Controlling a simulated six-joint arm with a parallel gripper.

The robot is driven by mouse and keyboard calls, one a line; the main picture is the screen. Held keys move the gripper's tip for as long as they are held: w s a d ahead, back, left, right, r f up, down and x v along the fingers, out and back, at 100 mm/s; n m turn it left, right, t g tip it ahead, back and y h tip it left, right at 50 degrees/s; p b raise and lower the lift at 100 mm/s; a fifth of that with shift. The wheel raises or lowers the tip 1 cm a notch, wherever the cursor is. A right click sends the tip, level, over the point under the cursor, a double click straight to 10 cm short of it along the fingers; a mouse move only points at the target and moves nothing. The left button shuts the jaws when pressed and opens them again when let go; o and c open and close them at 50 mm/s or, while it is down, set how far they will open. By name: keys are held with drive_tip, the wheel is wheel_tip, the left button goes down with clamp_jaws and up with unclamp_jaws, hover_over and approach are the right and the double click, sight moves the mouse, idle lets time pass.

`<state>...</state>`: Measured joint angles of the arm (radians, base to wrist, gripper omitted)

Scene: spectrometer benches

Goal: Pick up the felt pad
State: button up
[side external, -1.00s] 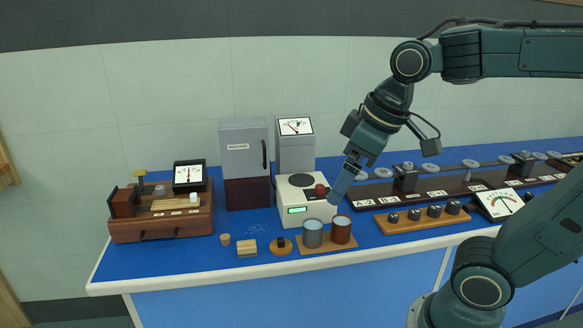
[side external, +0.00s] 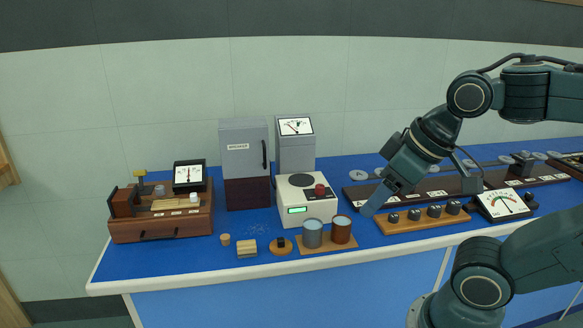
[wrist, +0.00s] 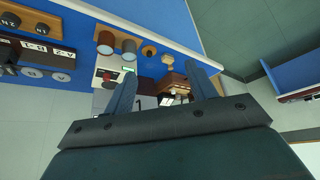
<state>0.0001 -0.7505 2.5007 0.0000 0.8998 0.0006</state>
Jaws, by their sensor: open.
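A small tan, layered block (side external: 247,248), which may be the felt pad, lies near the front edge of the blue bench. It shows small in the wrist view (wrist: 167,58); I cannot be sure of its material. A round wooden base with a dark top (side external: 281,246) sits just right of it. My gripper (side external: 368,209) is well to the right, above the bench by the row of dark knobs, and touches neither. In the wrist view my gripper (wrist: 163,72) has its two fingers apart with nothing held between them.
Two cups (side external: 326,234) on a wooden base stand between the block and my gripper. Behind them is a white instrument (side external: 307,210). A cork (side external: 225,239) sits left of the block, and a wooden drawer box (side external: 160,222) stands farther left.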

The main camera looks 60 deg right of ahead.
drive_tip(key=n+g, duration=0.6)
drive_tip(key=n, duration=0.3)
hover_over(246, 244)
wheel_tip(246, 244, down, 12)
drive_tip(key=shift+f, duration=0.15)
drive_tip(key=shift+f, duration=0.1)
drive_tip(key=shift+f, duration=4.2)
